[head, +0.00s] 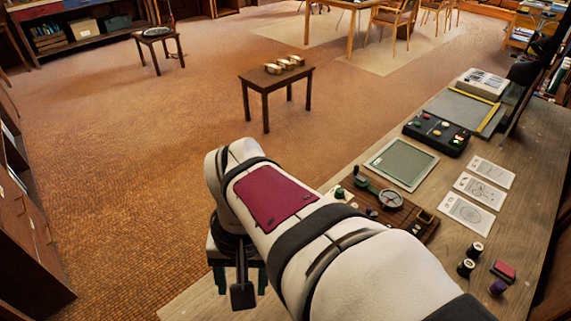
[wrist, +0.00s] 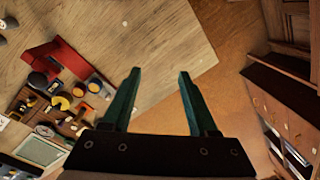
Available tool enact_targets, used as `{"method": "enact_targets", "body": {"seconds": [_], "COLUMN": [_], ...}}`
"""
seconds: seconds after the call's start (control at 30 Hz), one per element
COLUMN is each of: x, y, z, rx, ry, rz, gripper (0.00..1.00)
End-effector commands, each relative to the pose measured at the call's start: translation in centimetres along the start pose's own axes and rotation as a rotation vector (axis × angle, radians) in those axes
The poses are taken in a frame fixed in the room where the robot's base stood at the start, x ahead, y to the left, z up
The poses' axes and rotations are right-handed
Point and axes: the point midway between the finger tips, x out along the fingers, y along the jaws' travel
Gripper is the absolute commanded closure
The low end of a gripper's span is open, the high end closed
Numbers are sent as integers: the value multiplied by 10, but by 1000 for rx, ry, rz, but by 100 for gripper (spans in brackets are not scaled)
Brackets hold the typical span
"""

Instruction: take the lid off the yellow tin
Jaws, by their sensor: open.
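My gripper (wrist: 159,73) is open and empty in the wrist view, its two green fingers spread over the table's edge and the floor beyond. In the head view my gripper (head: 241,278) hangs at the left, mostly behind my arm. Several small yellow pieces lie in a cluster at the left of the wrist view, among them a round yellow one (wrist: 62,103). It may be the yellow tin, but it is too small to tell, and I cannot make out a lid. The gripper is apart from that cluster. No yellow tin is clear in the head view, where my arm hides part of the table.
A red object (wrist: 55,60) stands beside the cluster. A wooden tray (head: 405,222) with instruments, a pale green pane (head: 401,163), white cards (head: 466,215) and dark bottles (head: 466,267) occupy the table. Bare wood (wrist: 160,30) lies near my fingers.

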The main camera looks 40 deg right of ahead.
Motion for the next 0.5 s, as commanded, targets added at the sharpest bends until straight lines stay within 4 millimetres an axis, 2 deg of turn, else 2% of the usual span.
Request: {"method": "enact_targets", "body": {"seconds": [0.03,0.07,0.1,0.17,0.2,0.3,0.33,0.4,0.5], "x": [-5,-7,-8,-8,-6,-2,0,1,2], "y": [24,43,76,134,172,245,258,277,281], "z": [-49,-78,-112,-153,-171,-191,-193,-195,-196], "rx": [123,191,279,402,472,588,609,635,640], "ry": [30,51,78,114,132,162,167,174,176], "rz": [15,24,41,65,81,112,118,126,128], "gripper": [41,41,41,41,41,41,41,41,41]}}
